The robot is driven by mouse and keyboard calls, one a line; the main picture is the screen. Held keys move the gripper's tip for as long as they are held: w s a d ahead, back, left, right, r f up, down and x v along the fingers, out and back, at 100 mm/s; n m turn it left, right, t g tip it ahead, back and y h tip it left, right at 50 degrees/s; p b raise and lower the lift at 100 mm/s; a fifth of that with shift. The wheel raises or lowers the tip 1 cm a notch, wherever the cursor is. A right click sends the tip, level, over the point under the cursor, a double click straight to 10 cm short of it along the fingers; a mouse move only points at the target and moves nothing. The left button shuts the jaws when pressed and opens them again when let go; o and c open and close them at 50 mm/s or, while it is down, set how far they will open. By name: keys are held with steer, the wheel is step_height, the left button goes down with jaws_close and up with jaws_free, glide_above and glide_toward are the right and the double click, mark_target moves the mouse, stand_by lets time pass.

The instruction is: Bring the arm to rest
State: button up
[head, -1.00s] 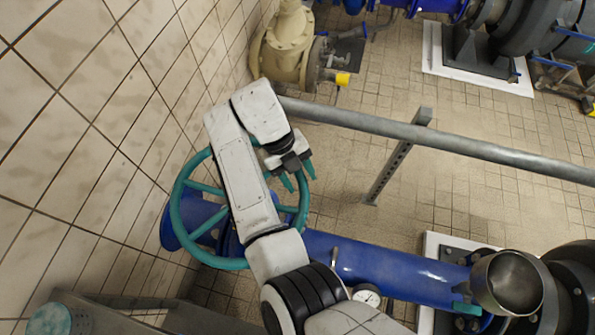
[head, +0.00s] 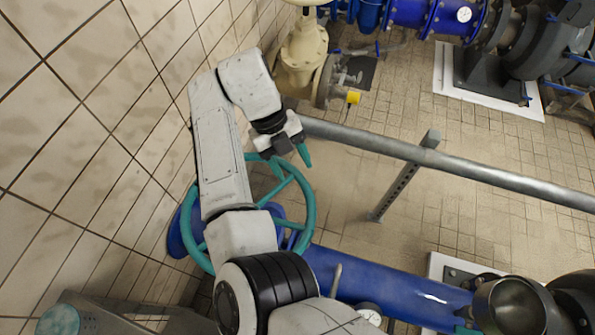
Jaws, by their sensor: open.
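My gripper (head: 291,158) is at the end of my bent white arm, in the upper middle of the head view. Its teal fingertips point down and to the right, and they are apart with nothing seen between them. The gripper shows over the upper rim of a teal handwheel (head: 309,204). I cannot tell whether it touches the rim. My arm hides part of the wheel's left side.
A blue pipe (head: 385,283) runs right from below the handwheel. A grey rail (head: 470,170) with a post crosses behind it. A tiled wall (head: 80,120) stands close on the left. A cream valve (head: 304,50) is at the back. Tiled floor (head: 345,225) is open between.

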steer(key=shift+w+a+r, duration=0.1)
steer(key=shift+a+r, duration=0.05)
steer(key=shift+r, duration=0.15)
stand_by(0.4)
